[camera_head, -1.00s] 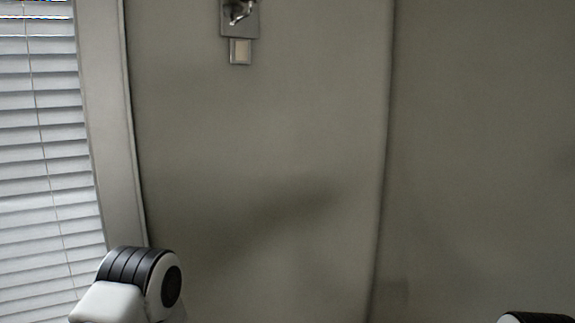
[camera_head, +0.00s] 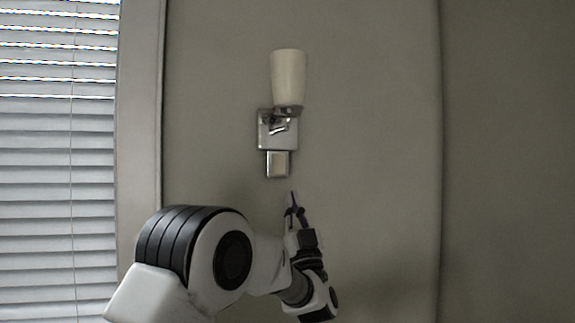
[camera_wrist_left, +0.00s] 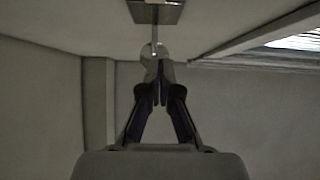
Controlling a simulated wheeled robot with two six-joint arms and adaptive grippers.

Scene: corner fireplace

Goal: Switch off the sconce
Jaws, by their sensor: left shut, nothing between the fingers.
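The sconce (camera_head: 287,78) is on the wall in the head view, with a pale tapered shade above a shiny metal bracket (camera_head: 278,130). A small square switch (camera_head: 278,164) with a pale face sits just under the bracket. My left gripper (camera_head: 293,197) is shut and empty, pointing up, a little below and right of the switch in the picture. In the left wrist view my left gripper (camera_wrist_left: 158,52) has its fingertips together, below a metal-edged plate (camera_wrist_left: 155,12) at the top. I cannot tell whether the fingertips touch anything. My right gripper is not in view.
A window with blinds (camera_head: 55,170) and its pale frame (camera_head: 140,110) are on the left. The wall (camera_head: 375,150) around and right of the sconce is bare. A vertical wall edge (camera_head: 441,150) runs further right.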

